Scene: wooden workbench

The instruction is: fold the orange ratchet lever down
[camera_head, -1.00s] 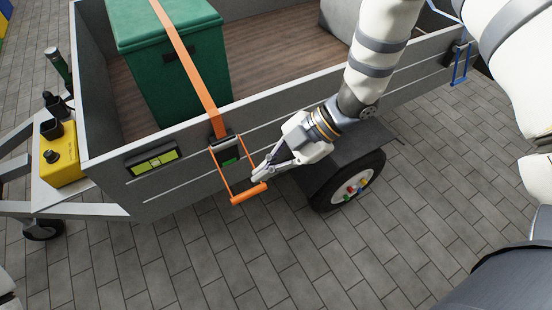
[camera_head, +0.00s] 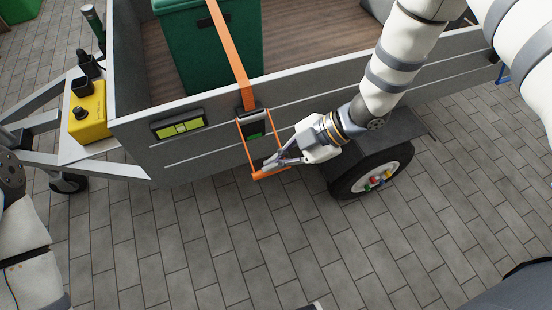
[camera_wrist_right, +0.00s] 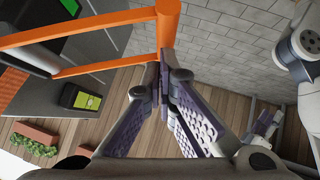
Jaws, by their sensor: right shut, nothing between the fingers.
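The orange ratchet lever (camera_head: 246,150) is a U-shaped frame with a crossbar handle. It hangs out and down from the dark ratchet body (camera_head: 253,115) on the trailer's side wall. An orange strap (camera_head: 231,52) runs up from the ratchet over the green box. My right gripper (camera_head: 268,163) is shut and empty, its tips right at the handle, partly covering it. In the right wrist view the closed fingertips (camera_wrist_right: 161,78) sit close beside one end of the orange handle (camera_wrist_right: 167,18); I cannot tell whether they touch.
The grey trailer wall (camera_head: 205,150) carries a yellow-green level (camera_head: 180,127) left of the ratchet. A wheel (camera_head: 372,172) with coloured caps is to the right, under a fender. A yellow box (camera_head: 88,115) sits on the drawbar. The paving (camera_head: 200,240) in front is clear.

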